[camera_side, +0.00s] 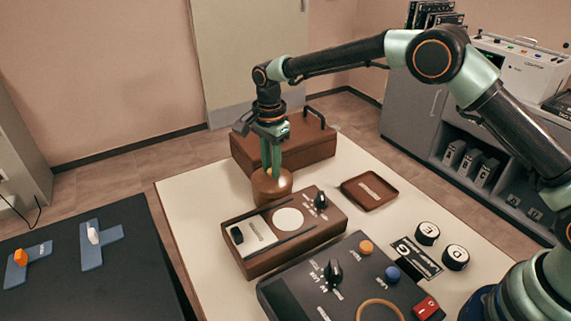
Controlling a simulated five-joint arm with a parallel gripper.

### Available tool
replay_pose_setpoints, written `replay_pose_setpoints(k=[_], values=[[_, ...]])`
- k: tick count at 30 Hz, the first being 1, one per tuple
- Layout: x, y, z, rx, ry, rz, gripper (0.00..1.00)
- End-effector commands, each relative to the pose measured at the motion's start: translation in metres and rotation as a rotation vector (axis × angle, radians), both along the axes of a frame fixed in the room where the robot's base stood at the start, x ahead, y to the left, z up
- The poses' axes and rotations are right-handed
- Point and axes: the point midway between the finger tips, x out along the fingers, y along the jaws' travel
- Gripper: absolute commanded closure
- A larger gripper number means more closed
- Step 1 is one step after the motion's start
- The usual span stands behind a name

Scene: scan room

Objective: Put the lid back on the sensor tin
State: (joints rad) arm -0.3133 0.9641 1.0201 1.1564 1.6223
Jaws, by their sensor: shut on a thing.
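A round copper-brown sensor tin (270,193) stands on the white table, just in front of a brown case. My gripper (271,168) points straight down over it, with its green fingers close together at the top of the tin. The fingers are shut on the lid, which is small here and mostly merges with the tin in colour. I cannot tell from this view whether the lid sits flat on the rim or is slightly above it.
The brown case (310,150) with a black handle stands close behind. A brown box with a white disc (288,218) is in front. A shallow brown tray (369,186) lies right. A dark control panel (345,285) and two black cylinders (427,233) are nearer. The table's left strip is clear.

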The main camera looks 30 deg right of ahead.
Motion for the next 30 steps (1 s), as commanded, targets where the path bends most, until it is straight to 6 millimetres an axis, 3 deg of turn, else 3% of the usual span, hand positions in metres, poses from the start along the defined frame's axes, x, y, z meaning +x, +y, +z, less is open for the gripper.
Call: replay_pose_setpoints(k=[25,26,27,28,30], values=[[0.0001,0.0,-0.0019,0.0,0.0,0.0,1.0],[0.0001,0.0,-0.0019,0.0,0.0,0.0,0.67],[0.0001,0.0,-0.0019,0.0,0.0,0.0,0.52],[0.0001,0.0,-0.0019,0.0,0.0,0.0,0.41],[0.0001,0.0,-0.0019,0.0,0.0,0.0,0.4]])
